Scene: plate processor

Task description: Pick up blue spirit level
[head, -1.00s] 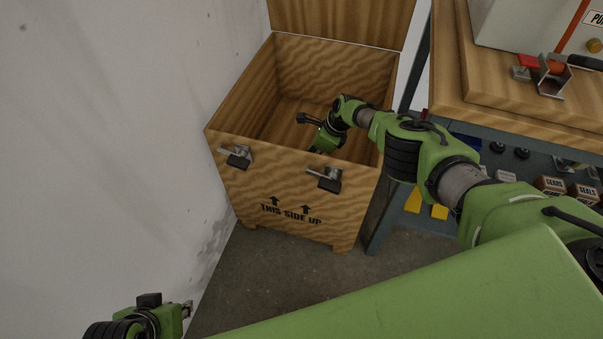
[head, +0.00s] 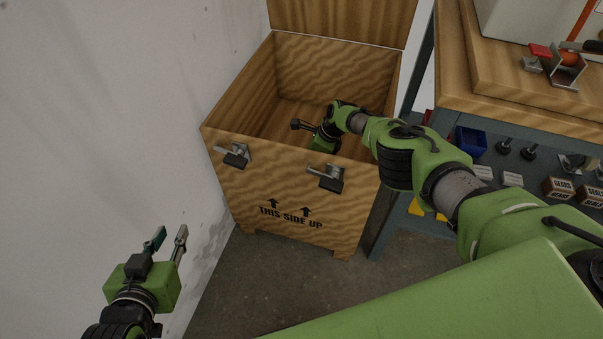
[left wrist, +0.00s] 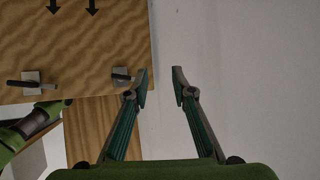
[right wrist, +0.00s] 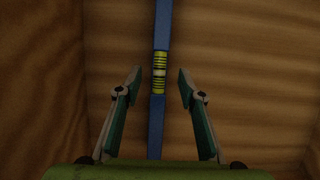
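The blue spirit level (right wrist: 157,125) shows in the right wrist view as a long narrow blue bar with a yellow-green striped vial section. It runs up the picture between the two fingers of my right gripper (right wrist: 160,80), which is open with a gap on either side of the bar. In the head view my right gripper reaches down into the wooden crate (head: 285,190), and the front wall hides its fingertips and the level. My left gripper (head: 169,238) is open and empty at the lower left, and its spread fingers also show in the left wrist view (left wrist: 160,78).
The crate's lid stands open at the back, and two metal latches (head: 327,177) stick out on its front. A white wall lies close on the left. A workbench (head: 520,112) with small boxes on its lower shelf stands to the right. Bare floor lies in front.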

